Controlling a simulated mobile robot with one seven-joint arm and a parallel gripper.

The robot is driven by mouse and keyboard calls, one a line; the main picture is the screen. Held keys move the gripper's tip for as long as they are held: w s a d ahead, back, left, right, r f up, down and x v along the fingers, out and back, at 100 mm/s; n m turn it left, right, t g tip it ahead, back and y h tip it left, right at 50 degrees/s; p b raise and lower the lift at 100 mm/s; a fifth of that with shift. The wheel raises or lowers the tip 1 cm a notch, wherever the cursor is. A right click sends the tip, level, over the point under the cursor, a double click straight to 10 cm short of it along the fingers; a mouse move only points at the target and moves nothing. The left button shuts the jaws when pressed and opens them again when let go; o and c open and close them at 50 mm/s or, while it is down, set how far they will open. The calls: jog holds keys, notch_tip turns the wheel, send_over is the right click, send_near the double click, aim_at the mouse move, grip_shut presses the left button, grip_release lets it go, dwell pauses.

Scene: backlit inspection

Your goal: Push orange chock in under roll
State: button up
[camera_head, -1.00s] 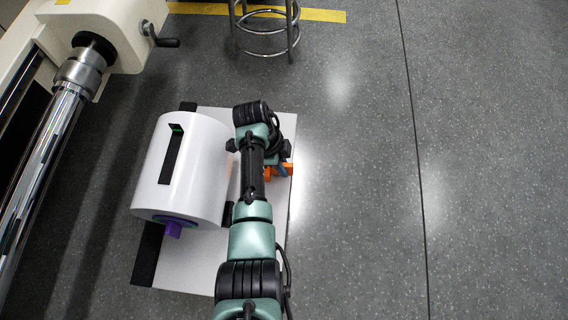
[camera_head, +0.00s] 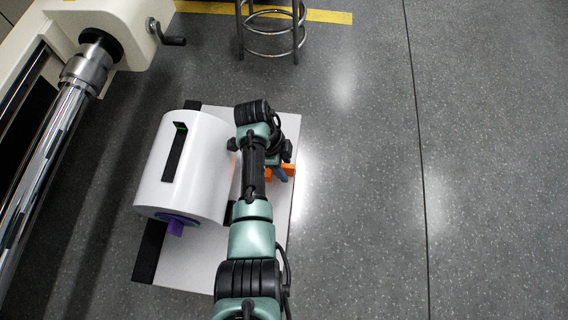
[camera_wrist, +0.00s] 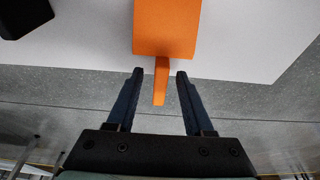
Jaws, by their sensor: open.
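The white roll (camera_head: 187,165) lies on a pale board on the floor, left of my arm in the head view. The orange chock (camera_head: 288,169) is on the board to the right of the roll, partly hidden by my gripper and wrist. In the wrist view the chock's block (camera_wrist: 165,28) is at the top, with a narrow tab pointing toward me. My gripper (camera_wrist: 159,78) is open, with one finger on each side of the tab and visible gaps to both. The chock's contact with the roll is hidden.
The pale board (camera_head: 190,270) has black strips (camera_head: 148,252) at its left side. A purple core end (camera_head: 175,227) sticks out of the roll. A machine with a chrome shaft (camera_head: 45,165) stands left. A metal stool (camera_head: 270,30) is behind. Floor at right is clear.

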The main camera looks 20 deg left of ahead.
jog(key=p+v, duration=0.8)
jog(key=v, duration=0.5)
jog(key=shift+d, duration=0.1)
